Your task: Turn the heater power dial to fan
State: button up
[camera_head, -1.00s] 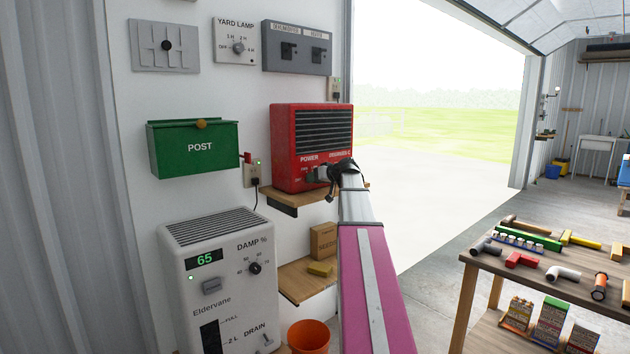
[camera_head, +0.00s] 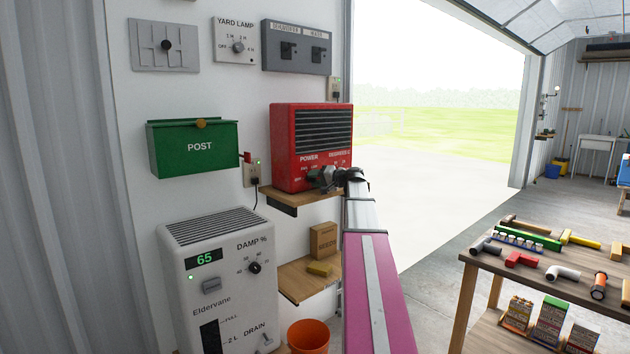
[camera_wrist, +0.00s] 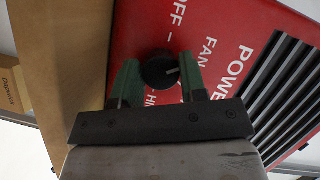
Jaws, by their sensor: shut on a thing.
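The red heater (camera_head: 283,140) stands on a small wooden shelf against the white wall. Its black power dial (camera_wrist: 158,71) shows in the wrist view, with a white pointer mark toward the picture's right. The FAN label (camera_wrist: 208,52) is up and right of the dial, and the OFF label (camera_wrist: 178,14) is above it. Other labels are partly covered by a finger. My gripper (camera_wrist: 158,66) has its green fingers on either side of the dial, shut on it. In the head view my gripper (camera_head: 318,178) is at the heater's lower front and hides the dial.
The wooden shelf (camera_head: 283,198) lies just under my gripper. A green post box (camera_head: 194,160) and a wall socket (camera_head: 252,174) are to the left. A white dehumidifier (camera_head: 220,270) stands below. The open doorway is to the right, with a tool-covered table (camera_head: 490,262) farther right.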

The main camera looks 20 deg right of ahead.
jog(key=shift+m, duration=0.5)
jog(key=shift+y, duration=0.3)
jog(key=o, duration=0.6)
jog(key=shift+o, duration=0.2)
jog(key=shift+s, duration=0.1)
jog(key=v, duration=1)
jog(key=shift+s+d, duration=0.25)
jog(key=shift+s, duration=0.05)
